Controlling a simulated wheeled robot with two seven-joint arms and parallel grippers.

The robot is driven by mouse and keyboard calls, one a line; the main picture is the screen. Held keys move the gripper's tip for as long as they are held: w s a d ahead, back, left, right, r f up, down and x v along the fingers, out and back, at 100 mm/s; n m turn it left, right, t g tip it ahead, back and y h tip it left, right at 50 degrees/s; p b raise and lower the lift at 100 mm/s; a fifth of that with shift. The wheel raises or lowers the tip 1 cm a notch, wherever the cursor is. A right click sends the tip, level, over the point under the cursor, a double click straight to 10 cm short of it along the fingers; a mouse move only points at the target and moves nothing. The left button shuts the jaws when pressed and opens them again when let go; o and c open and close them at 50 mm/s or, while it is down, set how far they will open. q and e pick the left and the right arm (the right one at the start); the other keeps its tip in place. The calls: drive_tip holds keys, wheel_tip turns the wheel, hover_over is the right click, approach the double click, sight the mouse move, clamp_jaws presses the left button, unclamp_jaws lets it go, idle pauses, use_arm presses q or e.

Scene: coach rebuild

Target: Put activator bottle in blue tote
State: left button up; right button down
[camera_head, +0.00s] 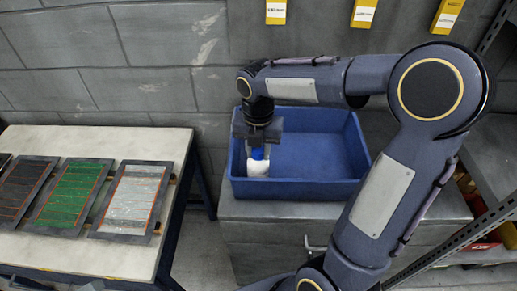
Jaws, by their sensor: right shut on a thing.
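The activator bottle (258,168) is white with a blue cap and stands upright at the left side of the blue tote (297,190), inside its walls. I cannot tell whether its base touches the tote floor. My right gripper (257,146) points down over the tote and is shut on the bottle near its cap. The gripper hides the bottle's upper part. The rest of the tote floor looks empty, though my right arm covers part of its right end. My left gripper is not in view.
The tote sits on a grey cabinet (270,232). At left, a pale-topped table (92,252) holds several framed panels (70,195). A metal shelf (455,245) with boxes stands at right. A block wall with yellow labels (276,10) is behind.

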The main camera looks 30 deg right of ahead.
drive_tip(key=shift+f, duration=0.2)
drive_tip(key=c, duration=1.1)
unclamp_jaws()
wheel_tip(320, 180, up, 11)
drive_tip(key=shift+s+a+f+m+t+y, duration=0.9)
drive_tip(key=shift+s+m, duration=1.95)
drive_tip(key=shift+m, duration=2.1)
drive_tip(key=shift+s+a+f+m+t+y, duration=0.35)
drive_tip(key=shift+s+f+m+t, duration=0.85)
drive_tip(key=shift+s+m, duration=2.7)
drive_tip(key=shift+s+a+f+m+t+y, duration=0.65)
drive_tip(key=shift+s+f+m, duration=1)
drive_tip(key=shift+m, duration=4.3)
